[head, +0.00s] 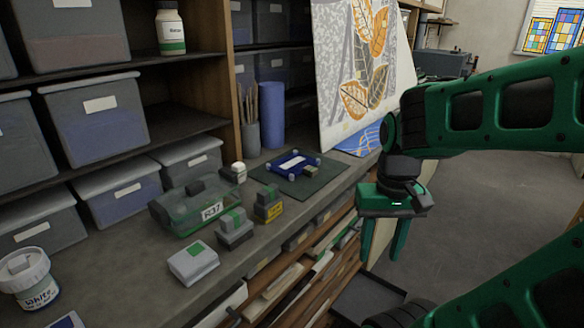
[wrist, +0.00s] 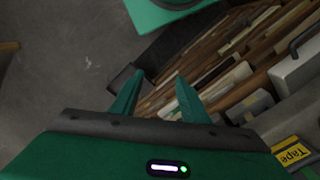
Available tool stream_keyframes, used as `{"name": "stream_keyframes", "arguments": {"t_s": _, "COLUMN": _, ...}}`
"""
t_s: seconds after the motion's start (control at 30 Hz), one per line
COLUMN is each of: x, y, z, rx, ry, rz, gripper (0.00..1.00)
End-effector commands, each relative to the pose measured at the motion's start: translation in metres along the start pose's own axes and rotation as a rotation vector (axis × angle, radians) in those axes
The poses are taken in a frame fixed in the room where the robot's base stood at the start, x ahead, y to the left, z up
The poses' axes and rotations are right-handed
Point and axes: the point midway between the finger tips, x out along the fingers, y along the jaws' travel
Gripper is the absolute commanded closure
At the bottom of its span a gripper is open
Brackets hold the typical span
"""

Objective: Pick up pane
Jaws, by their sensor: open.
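A small blue frame with corner posts and a pale middle (head: 293,165) lies on a dark green mat (head: 322,181) on the workbench; it may hold the pane, but I cannot tell for sure. A blue patterned sheet (head: 362,140), which could also be a pane, lies partly hidden behind my arm. My gripper (head: 383,252) is open and empty, pointing down beyond the bench's front edge, to the right of the mat. In the wrist view my gripper (wrist: 159,76) has nothing between its fingers; neither pane candidate shows there.
On the bench (head: 110,290) stand a clear green-tinted case (head: 190,212), a white jar (head: 26,277), stacked grey-green blocks (head: 234,229) and a yellow-labelled tape box (head: 268,207). A tall leaf-patterned panel (head: 345,65) stands behind. Open slots with boards (wrist: 240,50) lie below the bench edge.

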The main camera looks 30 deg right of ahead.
Motion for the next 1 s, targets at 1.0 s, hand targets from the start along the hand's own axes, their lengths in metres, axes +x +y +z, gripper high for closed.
{"name": "stream_keyframes", "arguments": {"t_s": 1.0, "x": -0.13, "y": -0.105, "z": -0.234, "rx": -0.863, "ry": 0.384, "rz": -0.164, "gripper": 0.58}}
